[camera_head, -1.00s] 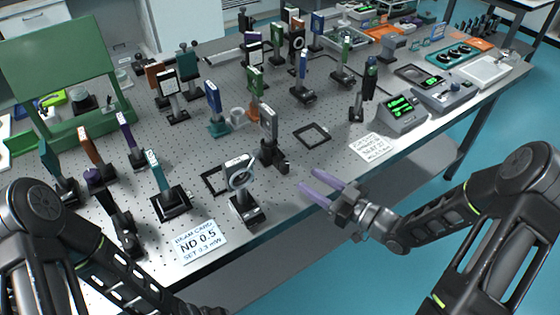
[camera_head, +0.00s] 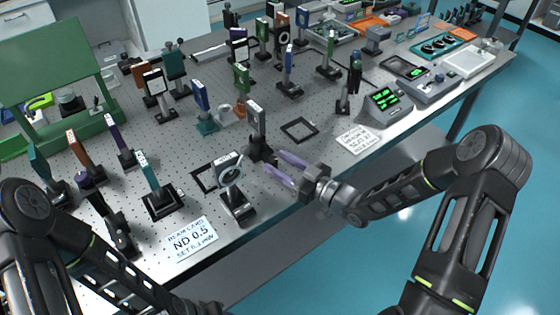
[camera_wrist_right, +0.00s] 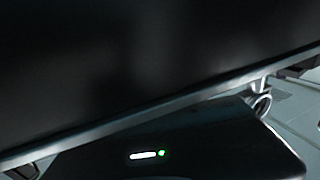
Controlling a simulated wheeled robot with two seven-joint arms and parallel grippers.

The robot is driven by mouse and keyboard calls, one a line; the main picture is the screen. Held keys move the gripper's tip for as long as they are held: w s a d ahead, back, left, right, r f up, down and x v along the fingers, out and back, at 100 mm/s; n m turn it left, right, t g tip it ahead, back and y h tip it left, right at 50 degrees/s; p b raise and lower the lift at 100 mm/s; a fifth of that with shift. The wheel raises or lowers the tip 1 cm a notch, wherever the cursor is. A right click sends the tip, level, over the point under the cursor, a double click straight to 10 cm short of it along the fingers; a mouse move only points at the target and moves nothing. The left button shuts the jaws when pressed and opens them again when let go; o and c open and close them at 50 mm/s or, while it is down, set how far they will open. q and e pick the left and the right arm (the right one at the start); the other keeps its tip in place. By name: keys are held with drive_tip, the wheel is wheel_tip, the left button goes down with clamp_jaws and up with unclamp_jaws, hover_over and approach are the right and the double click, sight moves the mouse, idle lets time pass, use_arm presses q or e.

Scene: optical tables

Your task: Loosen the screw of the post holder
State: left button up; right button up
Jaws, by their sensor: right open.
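Several post holders stand on the perforated optical table. One, with a grey plate mount (camera_head: 255,118) on its post, has a black post holder (camera_head: 262,149) right by my right fingertips. Another, with a round ring mount (camera_head: 229,172), stands nearer, left of the fingers. My right gripper (camera_head: 272,161) has pale purple fingers, apart and empty, pointing left at the table's front edge. I cannot tell whether a finger touches the holder. The screw is too small to make out. My left arm shows at lower left; its gripper is out of view. The right wrist view is mostly dark and blurred.
Meters with green displays (camera_head: 386,104) stand at right. A green panel stand (camera_head: 62,75) is at left.

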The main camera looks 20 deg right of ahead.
clamp_jaws()
idle(0.6)
